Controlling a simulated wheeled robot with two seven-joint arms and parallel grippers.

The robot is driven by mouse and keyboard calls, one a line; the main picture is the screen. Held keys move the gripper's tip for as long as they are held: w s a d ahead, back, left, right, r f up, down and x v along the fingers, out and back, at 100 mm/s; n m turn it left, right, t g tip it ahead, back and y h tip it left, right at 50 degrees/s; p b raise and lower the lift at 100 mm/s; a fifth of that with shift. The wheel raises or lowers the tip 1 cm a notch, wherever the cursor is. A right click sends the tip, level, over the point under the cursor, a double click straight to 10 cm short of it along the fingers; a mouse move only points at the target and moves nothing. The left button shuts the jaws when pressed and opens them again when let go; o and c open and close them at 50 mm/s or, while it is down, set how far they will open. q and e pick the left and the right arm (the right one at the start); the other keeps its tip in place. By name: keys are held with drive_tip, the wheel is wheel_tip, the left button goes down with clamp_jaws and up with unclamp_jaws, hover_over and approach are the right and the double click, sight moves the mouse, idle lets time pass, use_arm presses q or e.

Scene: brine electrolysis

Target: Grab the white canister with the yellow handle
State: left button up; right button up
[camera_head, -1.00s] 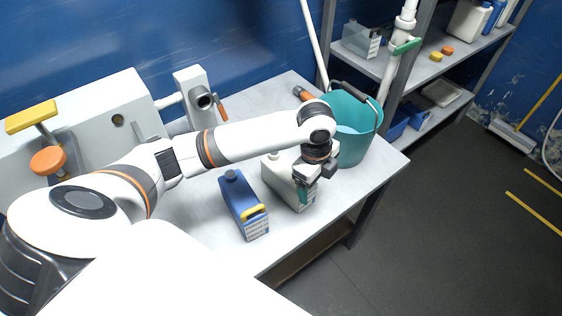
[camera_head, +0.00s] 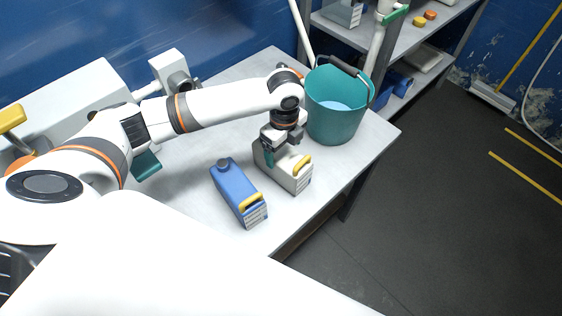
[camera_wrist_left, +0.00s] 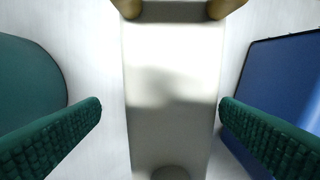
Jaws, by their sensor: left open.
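The white canister (camera_head: 292,174) stands on the bench in the head view, its yellow handle (camera_head: 303,164) toward the front right. My left gripper (camera_head: 276,155) is above it, pointing down, and hides part of its top. In the left wrist view the canister (camera_wrist_left: 170,85) fills the middle, with part of the yellow handle (camera_wrist_left: 218,8) at the top edge and the cap (camera_wrist_left: 170,173) at the bottom. The open green-padded fingers of my left gripper (camera_wrist_left: 160,108) lie on either side with gaps. My right gripper is not in view.
A blue canister (camera_head: 235,190) with a yellow handle stands close to the left of the white one. A teal bucket (camera_head: 338,118) stands behind it to the right. The bench (camera_head: 190,215) ends just in front. Shelves (camera_head: 410,45) stand at the back right.

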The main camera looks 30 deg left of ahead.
sight(281, 153)
use_arm(q)
drive_tip(key=f, duration=0.2)
drive_tip(key=s+f, duration=0.1)
drive_tip(key=f, duration=0.1)
drive_tip(key=shift+a+f+p, duration=0.1)
drive_tip(key=shift+p, duration=0.2)
drive_tip(key=shift+w+f, duration=0.15)
drive_tip(key=shift+f, duration=0.45)
drive_tip(key=shift+r, duration=0.1)
drive_tip(key=c, duration=1.4)
